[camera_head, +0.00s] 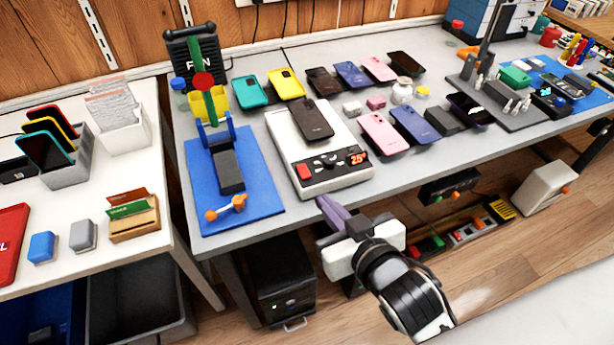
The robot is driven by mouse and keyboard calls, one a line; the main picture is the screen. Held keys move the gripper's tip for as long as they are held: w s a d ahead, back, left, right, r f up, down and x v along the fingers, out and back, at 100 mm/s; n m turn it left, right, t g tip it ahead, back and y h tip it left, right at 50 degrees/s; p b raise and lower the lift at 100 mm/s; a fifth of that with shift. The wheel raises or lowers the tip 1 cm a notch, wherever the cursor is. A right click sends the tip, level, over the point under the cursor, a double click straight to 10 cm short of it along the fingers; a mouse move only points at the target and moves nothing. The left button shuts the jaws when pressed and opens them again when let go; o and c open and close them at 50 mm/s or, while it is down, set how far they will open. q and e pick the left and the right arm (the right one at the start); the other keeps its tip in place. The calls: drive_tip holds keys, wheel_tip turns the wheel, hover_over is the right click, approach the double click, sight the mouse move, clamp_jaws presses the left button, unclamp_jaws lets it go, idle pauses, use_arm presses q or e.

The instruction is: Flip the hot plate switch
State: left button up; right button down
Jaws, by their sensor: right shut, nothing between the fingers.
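The hot plate (283,131) is a white box on the grey workbench, with a dark phone (312,119) lying on its top. Its front panel has a red switch (304,171) at the left, dark knobs in the middle and a red display reading about 25°. I cannot tell the switch's position. My right gripper (324,204) has purple fingers, shut and empty. It appears at the bench's front edge, below the switch in the picture and apart from the panel. My left gripper is not in view.
A blue mat (245,204) with a green-handled press stands left of the hot plate. Several phones, including a pink phone (384,132), lie to its right. A white side table (85,265) with trays is at left. The bench strip before the hot plate is clear.

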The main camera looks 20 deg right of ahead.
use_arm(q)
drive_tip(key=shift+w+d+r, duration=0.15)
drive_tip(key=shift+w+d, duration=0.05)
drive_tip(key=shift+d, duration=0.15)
use_arm(e)
drive_tip(key=shift+t, duration=0.8)
drive_tip(key=r, duration=0.2)
drive_tip(key=w+r, duration=0.1)
drive_tip(key=r, duration=0.2)
drive_tip(key=shift+w+d+r, duration=0.1)
drive_tip(key=shift+w+d, duration=0.05)
drive_tip(key=shift+w, duration=0.1)
hover_over(307, 176)
drive_tip(key=shift+w+f, duration=0.2)
drive_tip(key=shift+f, duration=1.05)
drive_tip(key=f, duration=0.3)
drive_tip(key=shift+s+b, duration=0.2)
drive_tip(key=shift+b, duration=0.1)
drive_tip(key=shift+f, duration=0.5)
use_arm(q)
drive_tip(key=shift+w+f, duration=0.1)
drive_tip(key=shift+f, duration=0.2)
